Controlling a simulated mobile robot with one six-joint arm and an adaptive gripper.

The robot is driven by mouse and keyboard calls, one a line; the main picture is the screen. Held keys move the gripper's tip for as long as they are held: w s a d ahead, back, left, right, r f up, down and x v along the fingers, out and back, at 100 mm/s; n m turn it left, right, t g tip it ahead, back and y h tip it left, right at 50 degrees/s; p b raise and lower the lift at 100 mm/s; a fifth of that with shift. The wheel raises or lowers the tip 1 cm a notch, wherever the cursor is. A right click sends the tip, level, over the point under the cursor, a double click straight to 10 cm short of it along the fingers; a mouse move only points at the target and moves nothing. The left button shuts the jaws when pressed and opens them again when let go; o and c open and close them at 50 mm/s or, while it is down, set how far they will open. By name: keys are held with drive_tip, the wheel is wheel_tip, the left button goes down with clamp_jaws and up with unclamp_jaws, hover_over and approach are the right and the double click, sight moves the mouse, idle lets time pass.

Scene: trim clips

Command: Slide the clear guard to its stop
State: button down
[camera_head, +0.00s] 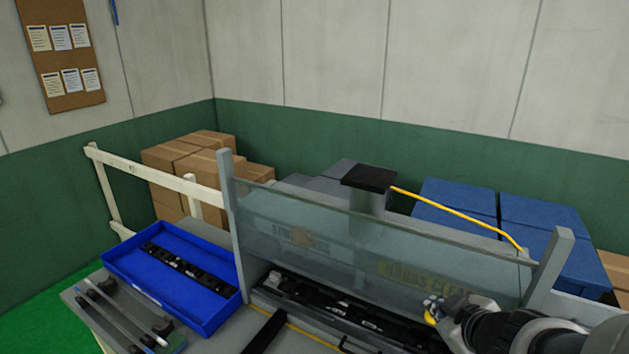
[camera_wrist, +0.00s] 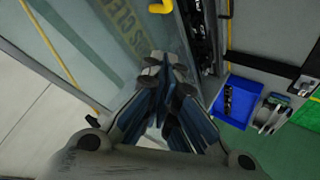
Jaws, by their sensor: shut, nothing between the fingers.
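The clear guard (camera_head: 350,240) is a see-through upright panel between two grey posts, with yellow "hands clear" lettering low on its right half. It also fills the upper left of the wrist view (camera_wrist: 90,45). My gripper (camera_head: 436,306) is in front of the guard's lower right part, its fingers shut and empty. In the wrist view my gripper's fingertips (camera_wrist: 165,68) are together, close to the guard's face; I cannot tell if they touch it. A yellow bent piece (camera_wrist: 160,7) shows just beyond the fingertips, apart from them in the picture.
A black trim strip (camera_head: 335,310) lies along the guard's foot. A blue tray (camera_head: 125,262) with a black part stands at the left. Tools with black grips (camera_head: 110,300) lie at the front left. A yellow cable (camera_head: 450,210) runs behind the guard to the right post.

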drive_tip(key=b, duration=0.1)
approach(428, 312)
drive_tip(key=w+a+f, duration=0.2)
drive_tip(key=w, duration=0.3)
drive_tip(key=shift+d+f+b, duration=0.3)
drive_tip(key=shift+d+f, duration=0.1)
drive_tip(key=shift+f, duration=0.05)
drive_tip(key=shift+f, duration=0.1)
